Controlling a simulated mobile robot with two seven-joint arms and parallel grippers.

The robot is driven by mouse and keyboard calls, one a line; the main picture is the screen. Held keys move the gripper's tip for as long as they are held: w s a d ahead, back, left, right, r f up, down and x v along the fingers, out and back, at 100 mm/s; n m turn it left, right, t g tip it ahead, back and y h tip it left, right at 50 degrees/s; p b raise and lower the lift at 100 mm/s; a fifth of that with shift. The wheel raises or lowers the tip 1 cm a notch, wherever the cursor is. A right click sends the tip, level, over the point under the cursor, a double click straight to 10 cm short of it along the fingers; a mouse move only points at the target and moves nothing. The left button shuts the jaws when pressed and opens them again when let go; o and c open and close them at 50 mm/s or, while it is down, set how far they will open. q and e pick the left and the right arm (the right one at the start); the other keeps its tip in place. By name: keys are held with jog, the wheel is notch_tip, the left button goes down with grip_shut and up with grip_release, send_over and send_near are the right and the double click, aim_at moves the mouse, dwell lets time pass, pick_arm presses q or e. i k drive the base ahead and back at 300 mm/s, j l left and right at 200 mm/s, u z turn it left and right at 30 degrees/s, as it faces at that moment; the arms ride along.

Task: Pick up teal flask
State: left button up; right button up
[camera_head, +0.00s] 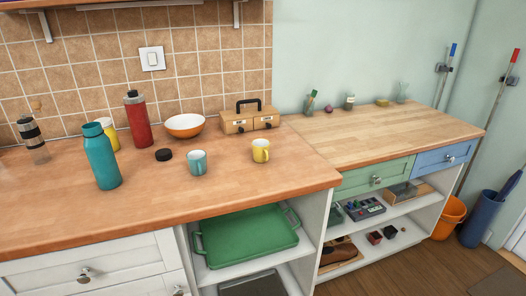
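The teal flask (102,157) stands upright on the left part of the wooden counter, with its lid on. It is in front of a yellow-and-white container (109,132), which it partly hides. Neither of my grippers shows in the head view.
A red flask (137,121), black lid (163,155), teal mug (197,163), yellow mug (261,150), orange bowl (185,125) and wooden box (249,119) stand right of the teal flask. A glass-and-black grinder-like item (33,140) stands left. The counter (122,211) in front is clear.

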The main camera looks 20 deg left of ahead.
aim_at(98, 147)
jog(key=u, duration=1.7)
